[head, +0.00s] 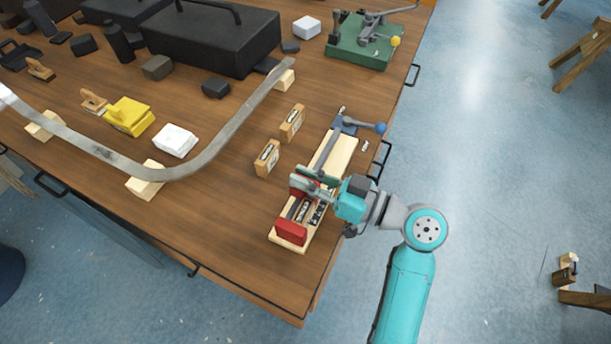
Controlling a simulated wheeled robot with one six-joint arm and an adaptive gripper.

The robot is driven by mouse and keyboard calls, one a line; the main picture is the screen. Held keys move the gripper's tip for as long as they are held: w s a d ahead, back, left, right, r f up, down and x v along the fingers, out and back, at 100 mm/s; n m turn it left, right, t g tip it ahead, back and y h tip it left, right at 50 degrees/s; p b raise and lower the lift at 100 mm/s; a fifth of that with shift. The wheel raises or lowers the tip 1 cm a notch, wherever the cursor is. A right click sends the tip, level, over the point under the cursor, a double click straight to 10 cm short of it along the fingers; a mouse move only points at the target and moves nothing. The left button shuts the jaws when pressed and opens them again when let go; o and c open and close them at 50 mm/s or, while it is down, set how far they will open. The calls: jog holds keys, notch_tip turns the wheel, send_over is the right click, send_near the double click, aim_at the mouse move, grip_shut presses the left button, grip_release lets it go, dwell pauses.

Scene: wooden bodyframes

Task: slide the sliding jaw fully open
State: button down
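A vise sits on a pale wooden board (339,155) near the table's right edge. Its red end block (291,232) is at the near end. A second red block, seemingly the sliding jaw (299,183), stands farther along, with a gap showing dark rails between the two. A grey bar leads from there to a lever with a blue knob (380,128) at the far end. My gripper (316,181) reaches in from the right, its fingers at the sliding jaw and partly covering it. Whether the fingers grip it is too small to tell.
Two small wooden blocks (267,157) stand just left of the vise. A long curved metal strip (215,140) on wooden supports lies farther left. A green-based clamp fixture (365,45) and a black toolbox (210,38) are at the back. Table handles protrude along the right edge.

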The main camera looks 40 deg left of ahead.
jog(key=w, duration=0.2)
jog(key=w+a, duration=0.1)
jog(key=w, duration=0.4)
jog(key=shift+w+a, duration=0.4)
jog(key=c, duration=1.2)
grip_release()
jog(key=shift+d, duration=0.1)
jog(key=v, duration=1.1)
jog(key=shift+d, duration=0.4)
jog(key=shift+w, duration=0.15)
